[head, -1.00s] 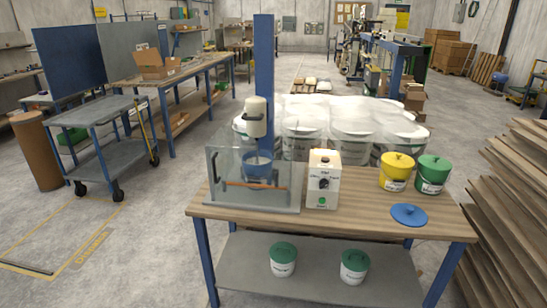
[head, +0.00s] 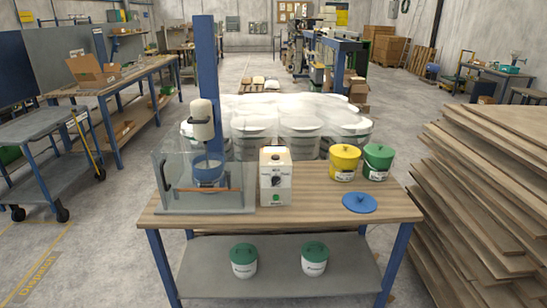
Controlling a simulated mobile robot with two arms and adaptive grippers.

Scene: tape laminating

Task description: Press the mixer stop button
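The mixer (head: 203,120) stands on the wooden-topped table, its head on a blue column above a blue bucket (head: 208,170). A clear guard (head: 180,172) with an orange bar encloses the bucket. To its right is the white control box (head: 276,180). It has a dark knob (head: 276,182) in the middle of its front and a green button (head: 275,198) low down. A stop button cannot be made out at this size. Neither of my grippers shows in the head view.
The table (head: 310,205) also holds a yellow bucket (head: 344,166), a green bucket (head: 378,165) and a blue lid (head: 359,203). Two white tubs with green lids (head: 243,265) sit on the lower shelf. Stacked boards (head: 480,190) stand at the right.

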